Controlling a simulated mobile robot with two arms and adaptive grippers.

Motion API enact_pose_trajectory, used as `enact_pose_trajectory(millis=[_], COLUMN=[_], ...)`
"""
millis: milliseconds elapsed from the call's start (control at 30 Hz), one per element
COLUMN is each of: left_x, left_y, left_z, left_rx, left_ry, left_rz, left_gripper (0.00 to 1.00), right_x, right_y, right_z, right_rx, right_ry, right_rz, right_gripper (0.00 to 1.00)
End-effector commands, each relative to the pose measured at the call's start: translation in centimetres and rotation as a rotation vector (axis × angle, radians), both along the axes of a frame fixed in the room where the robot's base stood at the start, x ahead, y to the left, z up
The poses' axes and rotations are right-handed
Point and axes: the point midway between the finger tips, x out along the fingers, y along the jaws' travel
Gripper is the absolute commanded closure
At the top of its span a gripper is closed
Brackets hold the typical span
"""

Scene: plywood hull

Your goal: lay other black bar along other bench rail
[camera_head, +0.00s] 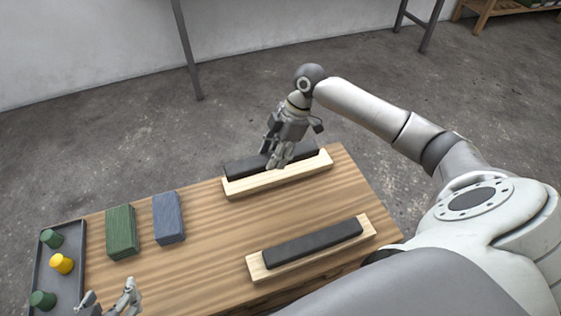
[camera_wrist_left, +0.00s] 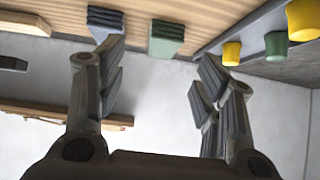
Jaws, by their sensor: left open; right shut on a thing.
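One black bar (camera_head: 312,243) lies lengthwise on the near pale wooden rail (camera_head: 257,270), with bare wood at both ends. The other black bar (camera_head: 245,165) is at the far rail (camera_head: 240,190), roughly parallel to it and along its back side. My right gripper (camera_head: 279,162) points down and is shut on this far bar near its middle, hiding part of it. I cannot tell whether the bar rests fully on the rail. My left gripper (camera_head: 110,303) is open and empty at the bottom left; its spread fingers also show in the left wrist view (camera_wrist_left: 158,85).
A green block (camera_head: 121,232) and a blue block (camera_head: 169,218) stand on the bench top (camera_head: 210,255). A dark tray (camera_head: 70,240) with green and yellow pieces lies at the left end. The bench between the two rails is clear.

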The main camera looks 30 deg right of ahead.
Motion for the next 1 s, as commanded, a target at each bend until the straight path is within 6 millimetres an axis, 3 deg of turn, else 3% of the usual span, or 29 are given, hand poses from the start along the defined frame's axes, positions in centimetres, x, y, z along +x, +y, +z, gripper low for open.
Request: enact_pose_trajectory(millis=[200,400,767,1000], left_x=[3.3,5.1,6.0,6.5], left_y=[-1.4,-2.3,-3.0,-3.7], left_z=[3.2,6.4,9.2,13.5], left_rx=[-0.054,-0.096,-0.135,-0.191], left_ry=[-0.234,-0.414,-0.567,-0.792], left_rz=[-0.017,-0.029,-0.039,-0.051], left_gripper=[0.39,0.39,0.39,0.39], right_x=[1.1,1.8,2.3,2.2], right_y=[-1.5,-2.6,-3.4,-3.4], right_z=[-2.4,-3.9,-5.2,-7.2], right_rx=[0.002,0.001,0.002,0.001], right_ry=[-0.001,-0.002,-0.001,-0.002], right_rz=[-0.004,-0.002,0.000,-0.001], right_gripper=[0.98,0.98,0.98,0.98])
